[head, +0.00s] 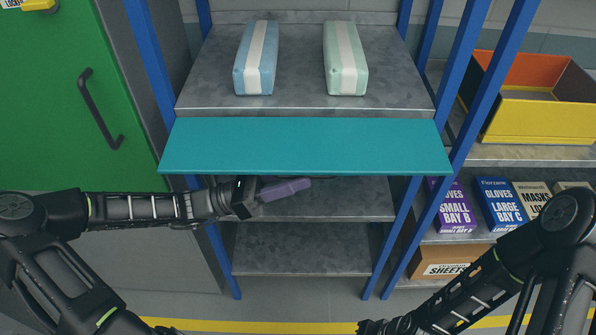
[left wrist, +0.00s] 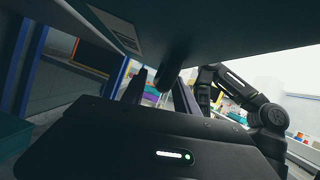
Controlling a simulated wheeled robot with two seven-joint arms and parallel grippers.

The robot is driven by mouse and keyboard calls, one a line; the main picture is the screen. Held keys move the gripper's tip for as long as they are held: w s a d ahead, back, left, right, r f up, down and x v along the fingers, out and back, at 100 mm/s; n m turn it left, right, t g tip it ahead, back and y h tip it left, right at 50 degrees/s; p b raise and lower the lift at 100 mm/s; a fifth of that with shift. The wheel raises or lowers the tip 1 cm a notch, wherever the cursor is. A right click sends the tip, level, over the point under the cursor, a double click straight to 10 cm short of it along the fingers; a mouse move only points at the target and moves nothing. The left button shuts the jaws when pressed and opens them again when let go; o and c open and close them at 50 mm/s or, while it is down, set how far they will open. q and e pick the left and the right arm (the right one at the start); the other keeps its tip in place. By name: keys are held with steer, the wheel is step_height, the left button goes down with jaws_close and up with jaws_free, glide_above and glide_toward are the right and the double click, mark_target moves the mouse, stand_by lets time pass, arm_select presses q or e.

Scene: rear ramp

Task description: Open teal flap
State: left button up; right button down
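The teal flap (head: 305,146) is a wide flat panel on the front of the blue-posted rack. It sticks out toward me from just below the upper shelf edge; its exact angle is unclear. My left gripper (head: 290,188) is under the flap's front edge, left of its middle. In the left wrist view a dark panel face with a white label (left wrist: 116,29) hangs over the gripper. A dark rounded bar (left wrist: 177,65) comes down from it near the fingers (left wrist: 162,92), which stand apart; contact is unclear. My right gripper (head: 372,326) is low in the head view, partly cut off.
Blue (head: 256,58) and pale green (head: 345,58) wrapped packs lie on the upper shelf. The lower shelf (head: 300,248) is bare. A green door (head: 70,110) is at left. Glove boxes (head: 500,205), a yellow bin (head: 540,118) and a sheets carton (head: 447,262) fill the right rack.

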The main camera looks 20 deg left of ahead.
arm_select(q)
steer(key=shift+d+r, duration=0.1)
steer(key=shift+d, duration=0.15)
jaws_close()
steer(key=shift+w, duration=0.1)
stand_by(1.2)
